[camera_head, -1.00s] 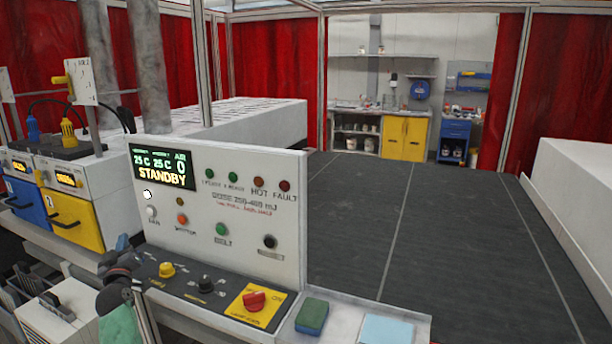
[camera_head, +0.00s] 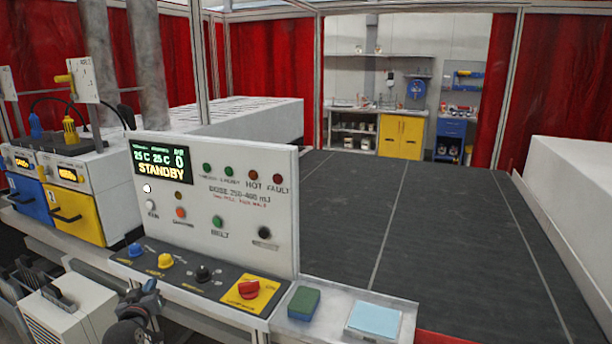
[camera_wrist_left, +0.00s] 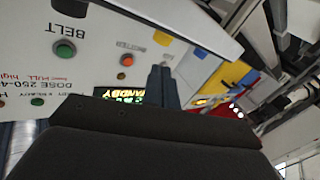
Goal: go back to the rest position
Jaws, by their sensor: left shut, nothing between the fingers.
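My left gripper (camera_head: 148,292) is low in the head view, in front of the control panel's front edge. It is small and dark there. In the left wrist view its fingers (camera_wrist_left: 162,86) are together with nothing between them, and the panel is behind them. The control panel (camera_head: 262,210) is white, with a display reading STANDBY, several lamps and buttons, and a sloped dark strip of knobs. My right gripper is out of view.
A green and dark block (camera_head: 303,303) and a light blue pad (camera_head: 375,320) lie on the ledge right of the panel. A yellow drawer unit (camera_head: 80,209) and a blue one (camera_head: 31,199) stand at left. A wide dark belt (camera_head: 440,220) lies beyond; it is clear.

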